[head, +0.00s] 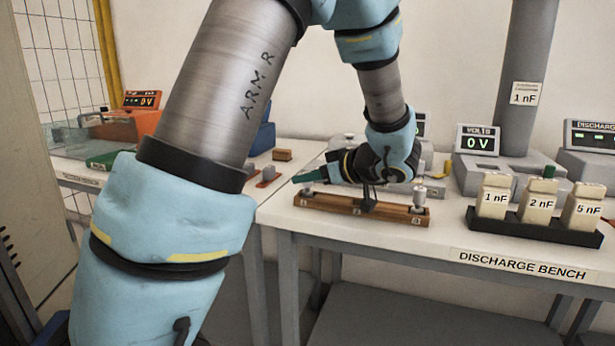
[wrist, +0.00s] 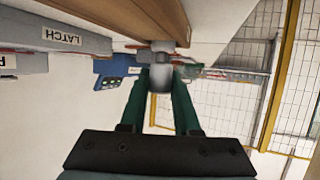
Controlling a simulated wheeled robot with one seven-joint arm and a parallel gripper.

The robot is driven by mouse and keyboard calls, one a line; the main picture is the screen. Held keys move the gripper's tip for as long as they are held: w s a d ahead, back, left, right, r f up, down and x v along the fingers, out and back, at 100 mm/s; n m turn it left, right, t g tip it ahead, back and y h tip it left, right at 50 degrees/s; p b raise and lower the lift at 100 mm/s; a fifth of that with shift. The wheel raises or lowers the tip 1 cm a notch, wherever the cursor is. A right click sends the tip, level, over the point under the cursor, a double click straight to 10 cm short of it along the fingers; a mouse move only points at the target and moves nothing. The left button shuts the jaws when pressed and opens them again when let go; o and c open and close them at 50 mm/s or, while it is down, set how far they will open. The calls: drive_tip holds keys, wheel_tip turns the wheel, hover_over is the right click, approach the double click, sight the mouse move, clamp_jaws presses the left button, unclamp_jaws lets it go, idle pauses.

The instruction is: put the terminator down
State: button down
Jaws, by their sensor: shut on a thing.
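My gripper (head: 304,177) has green fingers and hangs low at the left end of a wooden rack (head: 362,209) on the bench. In the wrist view my gripper (wrist: 162,80) is shut on a small grey cylinder, which I take to be the terminator (wrist: 160,77). Its far end comes close to the edge of the wooden rack (wrist: 150,12); I cannot tell whether it is seated there. In the head view a small grey piece (head: 308,189) shows just under the fingertips at the rack's left end.
A similar metal piece (head: 420,196) stands upright at the rack's right end. A black tray (head: 535,228) with 1, 2 and 5 nF blocks lies to the right. Behind are a 0 V meter (head: 478,140) and a grey column (head: 527,70). Bare bench front shows around the rack.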

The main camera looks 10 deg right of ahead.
drive_tip(key=shift+f+b, duration=0.15)
drive_tip(key=shift+b, duration=0.15)
drive_tip(key=c, duration=0.6)
unclamp_jaws()
drive_tip(key=shift+c, duration=0.2)
drive_tip(key=shift+r+p, duration=0.3)
drive_tip(key=shift+p, duration=0.15)
drive_tip(key=b+v, duration=0.3)
drive_tip(key=v, duration=0.9)
